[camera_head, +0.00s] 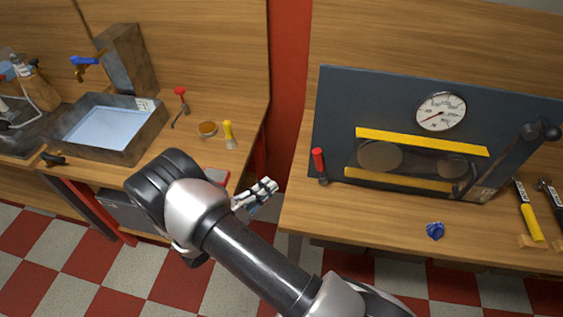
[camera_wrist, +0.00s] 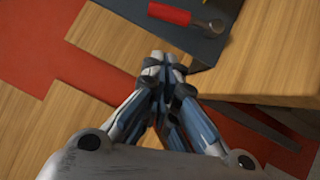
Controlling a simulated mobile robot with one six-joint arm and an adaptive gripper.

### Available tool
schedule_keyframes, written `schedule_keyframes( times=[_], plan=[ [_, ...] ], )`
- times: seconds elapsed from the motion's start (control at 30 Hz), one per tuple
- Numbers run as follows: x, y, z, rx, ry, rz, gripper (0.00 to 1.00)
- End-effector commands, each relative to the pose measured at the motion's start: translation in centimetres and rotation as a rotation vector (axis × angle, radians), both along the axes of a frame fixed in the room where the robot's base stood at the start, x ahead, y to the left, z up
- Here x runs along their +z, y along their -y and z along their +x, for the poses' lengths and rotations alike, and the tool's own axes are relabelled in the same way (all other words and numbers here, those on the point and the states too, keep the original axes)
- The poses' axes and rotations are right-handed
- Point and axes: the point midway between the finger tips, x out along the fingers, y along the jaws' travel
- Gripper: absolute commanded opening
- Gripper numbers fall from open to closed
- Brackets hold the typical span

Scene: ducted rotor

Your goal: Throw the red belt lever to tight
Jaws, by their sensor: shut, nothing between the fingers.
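The red belt lever (camera_head: 318,159) is at the lower left of a dark panel (camera_head: 339,100), beside two pulleys. Its red grip points up from a dark pivot near the bench top. In the wrist view the red grip (camera_wrist: 169,13) lies across the top edge, with a rounded metal end to its right. No tight marking is legible. My gripper (camera_head: 271,186) is shut and empty, left of the lever and apart from it, by the gap between the benches. The shut fingertips (camera_wrist: 160,62) show below the grip in the wrist view.
Yellow bars (camera_head: 422,142) cross the panel, with a gauge (camera_head: 441,111) above and a dark-handled lever (camera_head: 508,157) at right. A blue knob (camera_head: 435,230) is on the bench front. The left bench holds a water basin (camera_head: 152,133) and another red-topped handle (camera_head: 181,93).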

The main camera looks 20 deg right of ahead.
Motion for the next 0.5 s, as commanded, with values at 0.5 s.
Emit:
schedule_keyframes(
  times=[0.5],
  plan=[
    [-0.2,5.9,2.7,0.031,0.036,-0.009,0.0]
  ],
)
